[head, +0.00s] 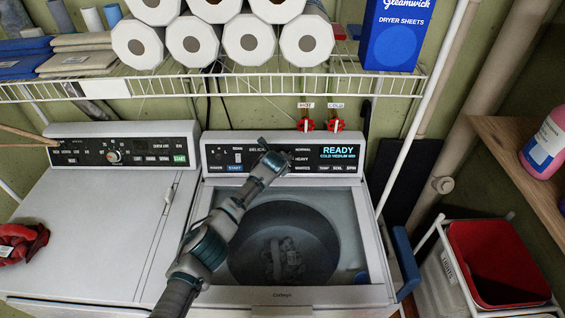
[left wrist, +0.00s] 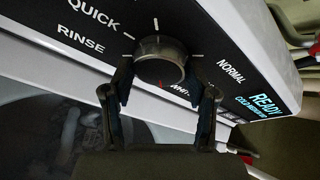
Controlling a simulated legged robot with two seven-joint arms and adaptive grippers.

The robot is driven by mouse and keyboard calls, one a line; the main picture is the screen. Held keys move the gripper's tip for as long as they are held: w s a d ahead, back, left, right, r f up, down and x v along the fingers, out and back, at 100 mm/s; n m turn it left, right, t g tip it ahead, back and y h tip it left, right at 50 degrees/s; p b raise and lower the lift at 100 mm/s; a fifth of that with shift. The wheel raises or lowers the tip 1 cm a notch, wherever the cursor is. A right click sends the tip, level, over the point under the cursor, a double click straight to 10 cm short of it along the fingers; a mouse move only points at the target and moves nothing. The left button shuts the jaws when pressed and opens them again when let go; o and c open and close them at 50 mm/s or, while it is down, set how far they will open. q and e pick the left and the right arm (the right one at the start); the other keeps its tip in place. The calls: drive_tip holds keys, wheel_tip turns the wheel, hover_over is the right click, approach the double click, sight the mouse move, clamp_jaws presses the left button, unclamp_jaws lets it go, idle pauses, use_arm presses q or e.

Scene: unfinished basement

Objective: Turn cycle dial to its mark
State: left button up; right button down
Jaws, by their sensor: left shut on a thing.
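The cycle dial (left wrist: 160,58) is a round dark grey knob on the washer's black control panel (head: 336,168). In the left wrist view, white tick marks and the words QUICK, RINSE and NORMAL surround it, with another word partly hidden below. A small red mark shows at its lower edge; I cannot tell whether it is on the knob or the panel. My left gripper (head: 269,154) reaches over the open washer tub. In the left wrist view its fingers (left wrist: 161,72) are shut on the dial from both sides. In the head view the gripper hides the dial. My right gripper is out of view.
The washer display (head: 339,152) reads READY. Red hot and cold valve knobs (head: 335,124) stand just behind the panel. A wire shelf (head: 240,87) with paper rolls hangs above. A dryer (head: 95,225) stands left, and a red-lined bin (head: 495,262) stands right.

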use_arm(q)
drive_tip(key=shift+w+a+r, duration=0.1)
idle(0.6)
drive_tip(key=o, duration=1.2)
drive_tip(key=shift+w, duration=0.1)
drive_tip(key=shift+c, duration=0.2)
drive_tip(key=v, duration=1.1)
drive_tip(key=shift+s+r, duration=0.2)
drive_tip(key=shift+s, duration=0.15)
